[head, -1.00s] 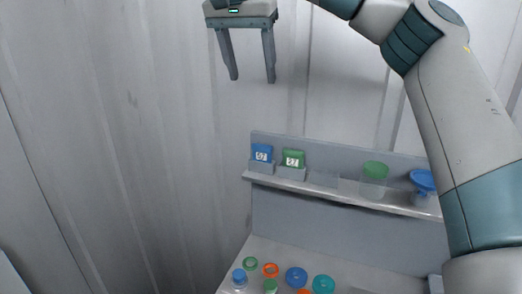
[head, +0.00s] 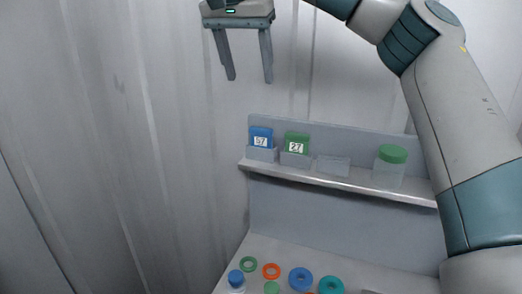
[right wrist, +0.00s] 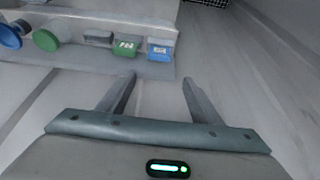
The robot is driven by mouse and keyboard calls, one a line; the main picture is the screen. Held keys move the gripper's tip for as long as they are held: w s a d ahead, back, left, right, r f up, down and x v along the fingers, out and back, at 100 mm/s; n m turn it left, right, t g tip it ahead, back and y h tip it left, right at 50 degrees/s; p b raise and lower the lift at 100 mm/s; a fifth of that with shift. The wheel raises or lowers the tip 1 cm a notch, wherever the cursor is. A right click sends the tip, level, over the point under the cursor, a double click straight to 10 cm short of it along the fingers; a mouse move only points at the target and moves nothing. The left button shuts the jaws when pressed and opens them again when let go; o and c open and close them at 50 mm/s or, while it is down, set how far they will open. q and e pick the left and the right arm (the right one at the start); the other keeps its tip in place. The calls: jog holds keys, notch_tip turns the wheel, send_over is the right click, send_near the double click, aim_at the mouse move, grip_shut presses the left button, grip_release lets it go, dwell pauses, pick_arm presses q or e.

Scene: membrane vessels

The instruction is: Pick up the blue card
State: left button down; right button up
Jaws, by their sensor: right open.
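The blue card (head: 261,138) stands upright in a small grey holder at the left end of the shelf, with a white label that seems to read 57. It also shows in the right wrist view (right wrist: 159,50), beyond the fingertips. My right gripper (head: 249,80) is open and empty, above the shelf and apart from the card. Its two fingers also show in the right wrist view (right wrist: 158,78). My left gripper is not in view.
A green card (head: 297,143) labelled 27 stands right beside the blue one. Further right on the shelf (head: 335,181) are an empty holder (head: 333,167) and a green-lidded container (head: 390,168). Several coloured rings and a blue-capped bottle (head: 236,281) are on the surface below.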

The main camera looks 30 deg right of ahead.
jog(key=shift+f+b, duration=0.5)
jog(key=shift+f, duration=0.3)
jog(key=shift+s, duration=0.1)
jog(key=p, duration=0.3)
send_near(259, 129)
jog(key=x, duration=0.5)
jog(key=shift+d+f, duration=0.1)
jog(key=shift+f, duration=0.45)
jog(key=shift+d, duration=0.1)
